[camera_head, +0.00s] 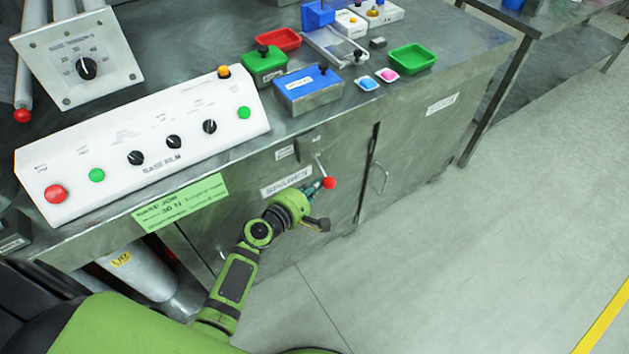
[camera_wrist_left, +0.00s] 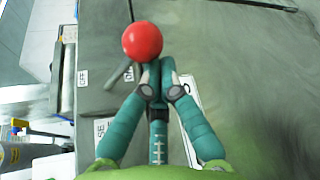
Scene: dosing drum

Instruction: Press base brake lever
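A lever with a red ball knob (camera_head: 329,183) sticks out from the front of the steel cabinet, on a thin rod. The red knob (camera_wrist_left: 142,41) is also large in the left wrist view, just beyond the fingertips. My left gripper (camera_head: 322,184) is beside the knob, in front of the cabinet. In the left wrist view its teal fingers (camera_wrist_left: 156,76) come together at the tips and look shut, with nothing seen between them. The tips overlap the lower edge of the knob in that view; I cannot tell whether they touch it. My right gripper is out of view.
A white control panel (camera_head: 150,146) with buttons and knobs stands on the bench top. Small trays and boxes, including a blue box (camera_head: 308,90), are near the bench edge. A cabinet door handle (camera_head: 380,178) is right of the lever. The floor (camera_head: 480,250) at right is clear.

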